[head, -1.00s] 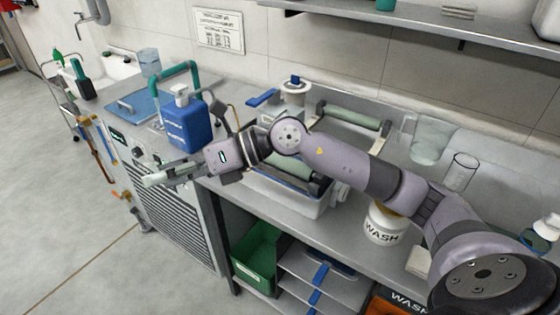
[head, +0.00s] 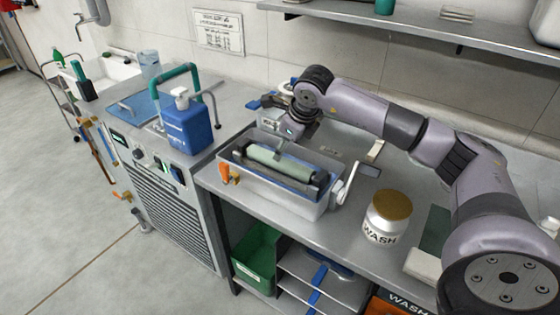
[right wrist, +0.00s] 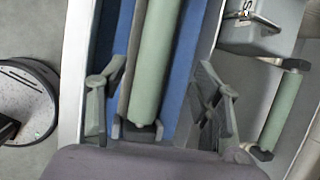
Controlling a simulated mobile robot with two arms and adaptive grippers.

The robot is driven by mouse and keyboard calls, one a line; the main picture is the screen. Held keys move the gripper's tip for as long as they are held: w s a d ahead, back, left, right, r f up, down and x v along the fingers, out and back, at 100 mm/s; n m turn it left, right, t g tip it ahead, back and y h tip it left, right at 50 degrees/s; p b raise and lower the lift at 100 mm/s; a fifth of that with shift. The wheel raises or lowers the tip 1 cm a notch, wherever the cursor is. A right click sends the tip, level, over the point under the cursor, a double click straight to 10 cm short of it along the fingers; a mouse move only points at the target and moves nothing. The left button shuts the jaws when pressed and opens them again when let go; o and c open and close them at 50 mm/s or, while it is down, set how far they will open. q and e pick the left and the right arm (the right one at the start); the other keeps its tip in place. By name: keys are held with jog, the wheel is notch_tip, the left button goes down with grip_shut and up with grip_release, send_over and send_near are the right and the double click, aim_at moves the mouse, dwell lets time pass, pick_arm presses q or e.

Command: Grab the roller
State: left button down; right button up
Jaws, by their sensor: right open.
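A pale green roller (head: 278,160) lies lengthwise in a grey, blue-lined trough (head: 282,196) on the bench. My right gripper (head: 279,146) points down just above the roller at the trough's back side. In the right wrist view, the roller (right wrist: 157,55) runs between the two open fingers (right wrist: 160,100), with a gap on each side. The gripper holds nothing. A second green roller (right wrist: 282,110) shows at the right of the wrist view, outside the trough. My left gripper is out of view.
A crank (head: 346,188) sticks out at the trough's right end, and an orange clamp (head: 228,173) at its left. A blue bottle (head: 187,126) stands left, a white WASH jar (head: 386,218) right. A shelf (head: 430,25) runs along the wall above.

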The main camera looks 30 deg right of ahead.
aim_at(282, 160)
jog(key=x, duration=0.3)
jog(key=shift+f, duration=0.1)
jog(key=shift+w+a+f+p, duration=0.15)
jog(key=shift+w+f+p, duration=0.1)
jog(key=shift+f+p, duration=0.3)
jog(key=p+x, duration=0.1)
jog(key=x, duration=0.2)
jog(key=shift+a+f, duration=0.15)
jog(key=shift+f, duration=0.15)
jog(key=shift+w+f, duration=0.25)
jog(key=shift+f, duration=0.1)
jog(key=shift+c, duration=0.3)
jog(key=shift+r, duration=0.1)
grip_shut()
